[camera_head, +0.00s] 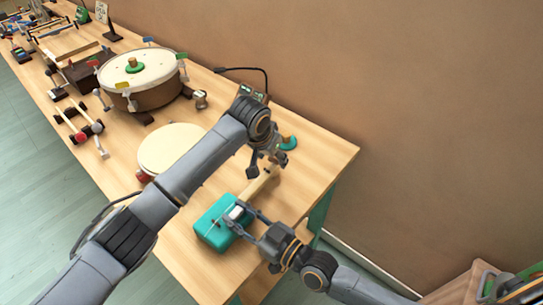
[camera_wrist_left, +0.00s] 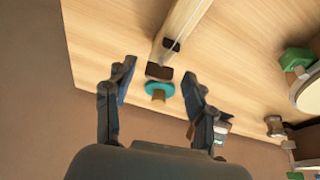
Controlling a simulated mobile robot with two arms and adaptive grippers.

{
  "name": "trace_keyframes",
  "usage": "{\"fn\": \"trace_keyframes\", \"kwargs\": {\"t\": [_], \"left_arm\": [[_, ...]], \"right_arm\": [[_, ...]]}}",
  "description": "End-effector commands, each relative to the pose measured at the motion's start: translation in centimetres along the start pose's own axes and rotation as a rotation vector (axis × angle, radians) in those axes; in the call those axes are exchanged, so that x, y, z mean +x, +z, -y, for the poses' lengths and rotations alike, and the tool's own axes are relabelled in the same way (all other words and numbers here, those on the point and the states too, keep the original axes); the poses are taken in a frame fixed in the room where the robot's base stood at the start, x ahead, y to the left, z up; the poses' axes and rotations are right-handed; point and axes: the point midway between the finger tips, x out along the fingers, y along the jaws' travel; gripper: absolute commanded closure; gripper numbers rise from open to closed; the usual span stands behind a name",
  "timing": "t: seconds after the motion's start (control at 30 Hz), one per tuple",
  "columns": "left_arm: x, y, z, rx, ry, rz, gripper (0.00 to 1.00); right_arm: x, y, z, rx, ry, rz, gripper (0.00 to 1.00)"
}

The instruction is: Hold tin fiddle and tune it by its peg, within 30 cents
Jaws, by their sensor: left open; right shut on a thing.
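The tin fiddle has a teal body (camera_head: 207,229) near the table's front right end and a pale wooden neck (camera_head: 257,187) that runs up to the right. My right gripper (camera_head: 236,213) is shut on the fiddle at its body; the exact grip is partly hidden by the fingers. My left gripper (camera_head: 272,167) is open over the head end of the neck.
A large brown drum (camera_head: 157,93) stands behind on the wooden table (camera_head: 318,160), with a pale round disc (camera_head: 172,148) beside my left arm. A small device with a cable (camera_head: 252,93) stands near the wall. Mallets (camera_head: 78,122) and other instruments fill the far left.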

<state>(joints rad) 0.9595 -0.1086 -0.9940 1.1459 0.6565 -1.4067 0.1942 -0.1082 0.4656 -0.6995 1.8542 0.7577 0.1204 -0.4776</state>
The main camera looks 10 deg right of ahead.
Motion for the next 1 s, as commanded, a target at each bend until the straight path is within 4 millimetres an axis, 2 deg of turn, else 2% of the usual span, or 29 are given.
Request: {"fn": "trace_keyframes", "kwargs": {"t": [0.17, 0.27, 0.5, 0.7, 0.83, 1.0], "left_arm": [[-0.6, -0.1, 0.0, 0.0, 0.0, -0.001, 0.45], [-1.9, -0.1, 0.0, 0.0, 0.0, -0.003, 0.45], [-7.0, -0.1, 0.1, 0.002, 0.0, -0.005, 0.45], [-10.5, -0.1, 0.0, 0.001, 0.0, -0.003, 0.45], [-11.6, 0.0, 0.0, 0.0, 0.0, -0.001, 0.45], [-12.0, 0.0, 0.0, 0.0, 0.0, 0.001, 0.45]], "right_arm": [[0.0, 0.0, 0.0, 0.0, 0.0, 0.0, 1.0], [0.0, 0.0, 0.0, 0.0, 0.0, 0.0, 1.0], [0.0, 0.0, 0.0, 0.0, 0.0, 0.0, 1.0], [0.0, 0.0, 0.0, 0.0, 0.0, 0.0, 1.0], [0.0, 0.0, 0.0, 0.0, 0.0, 0.0, 1.0], [0.0, 0.0, 0.0, 0.0, 0.0, 0.0, 1.0]]}}
